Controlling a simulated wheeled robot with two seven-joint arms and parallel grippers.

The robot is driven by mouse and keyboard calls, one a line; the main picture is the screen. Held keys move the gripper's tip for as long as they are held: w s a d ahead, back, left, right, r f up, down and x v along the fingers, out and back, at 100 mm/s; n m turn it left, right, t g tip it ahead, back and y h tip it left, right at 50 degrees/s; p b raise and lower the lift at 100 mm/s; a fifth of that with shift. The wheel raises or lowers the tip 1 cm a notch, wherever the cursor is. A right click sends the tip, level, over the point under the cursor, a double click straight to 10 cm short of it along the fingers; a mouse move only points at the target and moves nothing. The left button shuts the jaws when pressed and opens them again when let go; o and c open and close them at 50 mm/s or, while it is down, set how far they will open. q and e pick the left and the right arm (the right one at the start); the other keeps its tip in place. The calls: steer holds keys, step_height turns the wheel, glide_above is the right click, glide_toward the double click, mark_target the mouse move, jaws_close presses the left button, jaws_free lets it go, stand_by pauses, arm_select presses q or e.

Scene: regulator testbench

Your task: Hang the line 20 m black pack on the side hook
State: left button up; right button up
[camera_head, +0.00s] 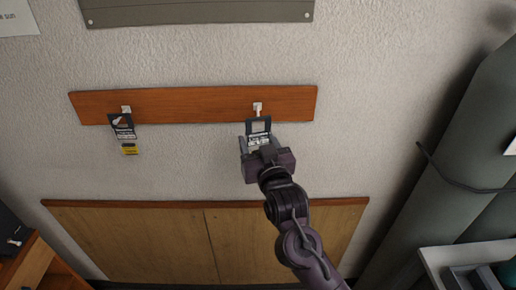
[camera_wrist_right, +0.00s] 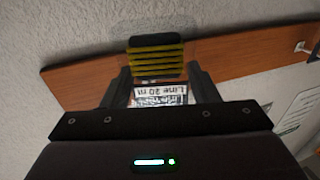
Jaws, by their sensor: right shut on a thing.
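My right gripper (camera_head: 257,143) is shut on the line 20 m black pack (camera_head: 249,128), in front of the wooden rail on the wall. The pack has a dark top frame with a light opening and a white label below. The white right hook (camera_head: 257,106) shows just above its top edge; I cannot tell whether the hook passes through the opening. In the right wrist view the pack's "Line 20 m" label (camera_wrist_right: 160,92) reads upside down between the fingers. A black and yellow striped piece (camera_wrist_right: 156,57) shows beyond it. My left gripper is not in view.
The wooden rail (camera_head: 190,103) also has a left hook (camera_head: 126,108), where another black pack (camera_head: 122,126) with a yellow lower part hangs. A grey panel (camera_head: 200,12) is above, a wooden cabinet (camera_head: 130,235) below. Large grey-green cylinders (camera_head: 475,130) stand at right.

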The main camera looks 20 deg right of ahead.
steer(key=w, duration=0.1)
steer(key=w+d, duration=0.1)
steer(key=w, duration=0.1)
steer(key=w+b, duration=0.1)
steer(key=shift+w+d+f, duration=0.15)
steer(key=shift+f, duration=0.25)
stand_by(0.7)
steer(key=o, duration=1.1)
steer(key=shift+f, duration=0.1)
